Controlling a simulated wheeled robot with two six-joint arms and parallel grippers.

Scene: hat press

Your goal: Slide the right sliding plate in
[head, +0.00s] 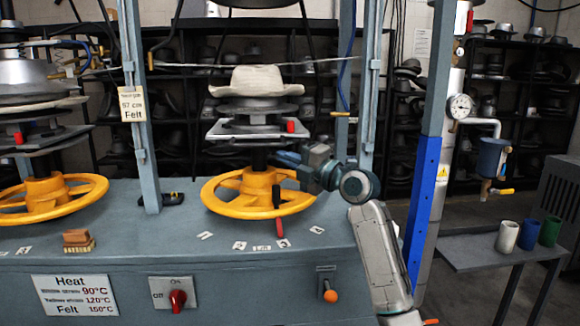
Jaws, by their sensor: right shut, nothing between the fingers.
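The right sliding plate (222,130) is a flat light-grey plate on the right press, above a yellow handwheel (215,199). A red knob (292,127) shows near its right end. A pale felt hat (250,80) sits on the dark round mould above the plate. My right gripper (284,158) is shut and empty. In the picture it is just below the plate's right part, above the handwheel's right rim. I cannot tell whether it touches anything. My left gripper is out of view.
A left press with its own yellow handwheel (78,188) stands at the left. Upright blue-grey posts (139,110) flank the right press. A brush (78,240) lies on the bench. A side table (465,252) with coloured cups is at the right.

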